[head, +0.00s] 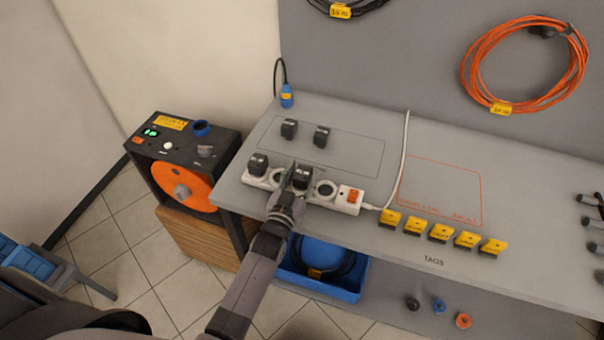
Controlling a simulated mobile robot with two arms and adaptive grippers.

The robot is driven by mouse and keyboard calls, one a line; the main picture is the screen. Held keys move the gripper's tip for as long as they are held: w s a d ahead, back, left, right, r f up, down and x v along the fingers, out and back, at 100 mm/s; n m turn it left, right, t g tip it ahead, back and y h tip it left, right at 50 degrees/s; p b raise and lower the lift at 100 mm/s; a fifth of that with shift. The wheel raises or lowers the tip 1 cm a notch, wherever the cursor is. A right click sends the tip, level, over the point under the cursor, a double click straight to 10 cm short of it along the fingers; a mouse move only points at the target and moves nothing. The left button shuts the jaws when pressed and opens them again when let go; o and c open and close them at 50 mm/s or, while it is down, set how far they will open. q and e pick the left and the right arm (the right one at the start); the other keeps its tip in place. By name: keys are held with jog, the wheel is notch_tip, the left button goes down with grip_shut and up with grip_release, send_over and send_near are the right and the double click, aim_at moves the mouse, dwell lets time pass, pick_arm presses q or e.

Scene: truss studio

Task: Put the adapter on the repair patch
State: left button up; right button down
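A white power strip (349,201) lies near the bench's front left edge. One black adapter (258,163) sits at its left end, and another black adapter (303,175) sits further right on it. My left gripper (301,183) is at that second adapter, its fingers beside it; whether they grip it is unclear. Two more black adapters, one left (289,128) and one right (321,136), stand inside a thin grey outline (383,160). An orange-outlined patch (440,188) on the bench is empty; its lettering is too small to read fully. My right gripper is not in view.
Several yellow tags (440,232) line the bench front. A white cable (404,160) runs between the two outlines. A black box with an orange disc (184,186) stands left. A blue tray (345,288) sits below the bench.

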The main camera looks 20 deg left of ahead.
pick_arm(q)
jog(key=shift+o, duration=0.8)
jog(key=shift+f, duration=0.1)
jog(key=s+a+b, duration=0.1)
jog(key=s+b, duration=0.4)
jog(key=s, duration=1.2)
jog(key=shift+s+a, duration=0.2)
jog(key=shift+a, duration=0.05)
